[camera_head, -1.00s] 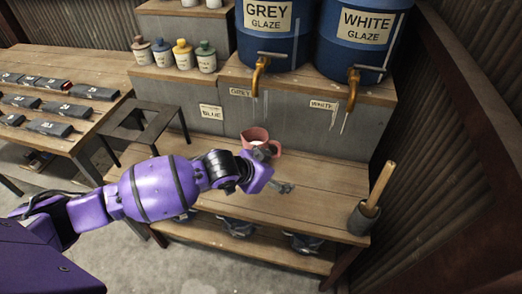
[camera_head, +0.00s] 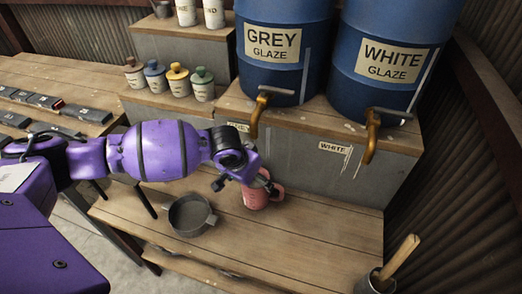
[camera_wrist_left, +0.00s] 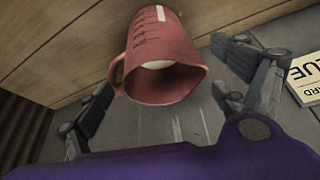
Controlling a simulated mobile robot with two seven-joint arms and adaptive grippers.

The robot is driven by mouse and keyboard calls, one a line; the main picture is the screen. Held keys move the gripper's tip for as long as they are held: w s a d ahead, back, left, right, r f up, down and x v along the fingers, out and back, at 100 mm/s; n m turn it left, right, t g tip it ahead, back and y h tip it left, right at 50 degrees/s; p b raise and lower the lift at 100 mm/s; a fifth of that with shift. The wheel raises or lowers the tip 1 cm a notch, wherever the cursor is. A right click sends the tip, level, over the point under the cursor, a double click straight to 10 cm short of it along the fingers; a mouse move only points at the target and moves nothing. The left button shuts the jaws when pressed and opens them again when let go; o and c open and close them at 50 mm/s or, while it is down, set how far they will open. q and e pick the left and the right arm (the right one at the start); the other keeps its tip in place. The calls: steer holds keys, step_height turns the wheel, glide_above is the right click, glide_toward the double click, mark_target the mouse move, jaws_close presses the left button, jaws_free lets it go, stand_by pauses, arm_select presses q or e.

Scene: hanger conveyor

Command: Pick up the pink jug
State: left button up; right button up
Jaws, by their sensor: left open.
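The pink jug (camera_head: 256,196) stands on the wooden bench below the glaze barrels, partly hidden by my left gripper (camera_head: 246,184). In the left wrist view the jug (camera_wrist_left: 162,45) shows its open mouth and spout, dark measuring marks on its side and its handle on the left. Something pale is inside it. My left gripper also shows in the wrist view (camera_wrist_left: 165,100), open, with one finger on each side of the jug. I cannot tell whether either finger touches it. My right gripper is out of view.
A dark pan (camera_head: 190,214) stands left of the jug. Blue grey-glaze (camera_head: 283,75) and white-glaze (camera_head: 388,80) barrels with taps stand behind. Small lidded jars (camera_head: 177,80) are at the back left. A pot with a wooden stick (camera_head: 380,283) is at front right. The bench right of the jug is clear.

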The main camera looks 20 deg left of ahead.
mark_target(257, 184)
arm_select(q)
steer(key=x, duration=0.6)
steer(key=shift+d+f+b, duration=0.15)
steer(key=shift+b, duration=0.2)
steer(key=shift+w+f, duration=0.1)
steer(key=shift+f, duration=0.15)
steer(key=c, duration=1.7)
steer(key=shift+r, duration=0.15)
steer(key=shift+c, duration=1.2)
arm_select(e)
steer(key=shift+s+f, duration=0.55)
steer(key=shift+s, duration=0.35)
arm_select(q)
steer(key=shift+r, duration=0.1)
